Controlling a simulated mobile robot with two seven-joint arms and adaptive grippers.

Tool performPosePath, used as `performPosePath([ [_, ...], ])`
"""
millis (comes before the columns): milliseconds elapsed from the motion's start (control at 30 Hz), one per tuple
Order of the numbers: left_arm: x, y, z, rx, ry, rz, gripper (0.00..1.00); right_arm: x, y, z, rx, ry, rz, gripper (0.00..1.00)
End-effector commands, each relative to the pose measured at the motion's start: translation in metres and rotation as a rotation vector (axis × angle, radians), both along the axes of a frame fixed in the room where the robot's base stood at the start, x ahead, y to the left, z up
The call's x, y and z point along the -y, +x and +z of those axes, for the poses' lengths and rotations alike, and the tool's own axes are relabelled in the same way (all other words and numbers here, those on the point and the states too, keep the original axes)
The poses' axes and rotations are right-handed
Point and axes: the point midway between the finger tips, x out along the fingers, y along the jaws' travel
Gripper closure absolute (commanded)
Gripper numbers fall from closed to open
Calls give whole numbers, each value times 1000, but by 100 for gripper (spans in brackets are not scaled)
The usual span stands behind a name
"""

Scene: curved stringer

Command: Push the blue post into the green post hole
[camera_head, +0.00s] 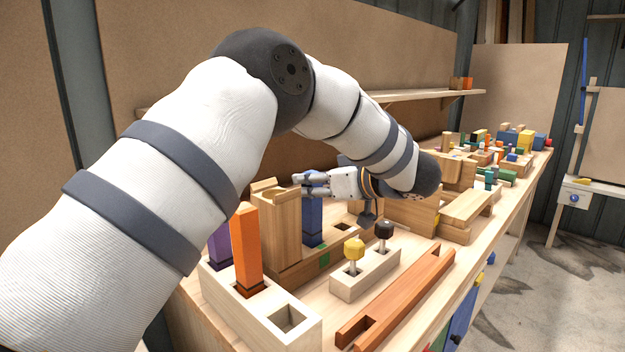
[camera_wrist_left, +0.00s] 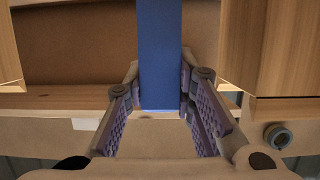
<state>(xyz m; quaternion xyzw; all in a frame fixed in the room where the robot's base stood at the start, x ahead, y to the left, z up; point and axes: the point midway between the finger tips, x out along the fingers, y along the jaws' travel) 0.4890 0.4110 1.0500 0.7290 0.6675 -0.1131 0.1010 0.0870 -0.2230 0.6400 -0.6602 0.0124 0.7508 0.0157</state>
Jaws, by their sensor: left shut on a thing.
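The blue post (camera_head: 312,222) stands upright behind the tall wooden block in the head view, with a darker band near its foot. My left gripper (camera_head: 312,184) is shut on its upper part. In the left wrist view the blue post (camera_wrist_left: 160,55) lies between the two fingers of the left gripper (camera_wrist_left: 160,100). My right gripper is not in view.
An orange post (camera_head: 246,245) and a purple post (camera_head: 220,245) stand in a pale holder (camera_head: 300,331) with an empty square hole. A tall wooden block (camera_head: 281,228) is close to the gripper. Yellow (camera_head: 353,249) and black (camera_head: 384,229) knobs stand in front. An orange rail (camera_head: 400,295) lies nearby.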

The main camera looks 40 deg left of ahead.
Motion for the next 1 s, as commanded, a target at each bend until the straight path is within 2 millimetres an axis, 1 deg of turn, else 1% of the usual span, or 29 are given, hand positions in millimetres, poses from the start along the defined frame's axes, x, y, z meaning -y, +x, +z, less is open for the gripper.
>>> performPosePath([
  [100, 0, 0, -3, -1, 0, 0, 100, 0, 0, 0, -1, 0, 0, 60],
  [133, 0, 0, -3, -1, 0, 0, 74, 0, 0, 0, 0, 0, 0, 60],
  [167, 0, 0, -3, 0, 0, 0, 67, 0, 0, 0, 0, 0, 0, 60],
  [200, 0, 0, -3, 0, 0, 0, 58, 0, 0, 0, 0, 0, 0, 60],
  [233, 0, 0, -3, 0, 0, 0, 53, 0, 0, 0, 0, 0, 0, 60],
  [500, 0, 0, -3, 0, 0, 0, 53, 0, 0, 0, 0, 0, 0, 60],
  [567, 3, 0, -2, 1, 0, -2, 53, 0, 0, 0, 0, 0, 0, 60],
  [667, 19, -1, 4, 1, 1, -4, 53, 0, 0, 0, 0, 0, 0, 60],
  [800, 57, -4, 16, 3, 1, -4, 53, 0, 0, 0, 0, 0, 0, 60],
  [900, 81, -6, 23, 3, 1, -3, 53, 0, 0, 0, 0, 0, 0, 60],
  [1000, 99, -8, 29, 1, 1, -3, 53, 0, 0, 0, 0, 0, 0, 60],
])
